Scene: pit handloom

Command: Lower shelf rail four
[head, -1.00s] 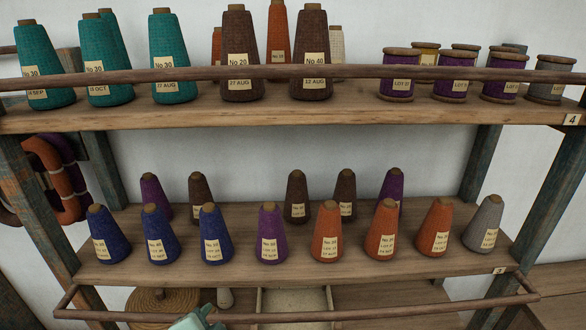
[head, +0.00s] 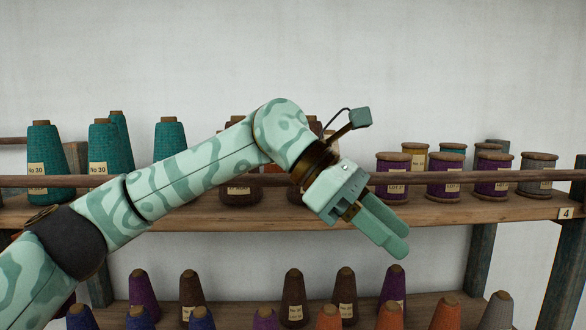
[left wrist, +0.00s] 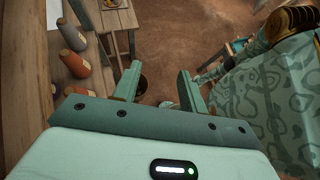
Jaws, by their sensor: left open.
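Rail four (head: 460,178) is a long brown wooden bar in the head view. It runs level across the front of the upper shelf (head: 490,213), a little above the board. A small tag with a 4 (head: 566,213) is on the board's right end. My left arm crosses in front of the rail and hides its middle. My left gripper (head: 391,236) is open and empty, angled down and right, with its fingertips below the rail and shelf edge in the picture. In the left wrist view its fingers (left wrist: 157,84) are spread with only floor between them. My right gripper is not seen.
Teal cones (head: 170,140) stand behind the rail on the left, purple-wound spools (head: 445,177) on the right. Brown cones behind my arm are partly hidden. The lower shelf (head: 370,306) holds several cones. Blue-green posts (head: 479,262) support the shelves.

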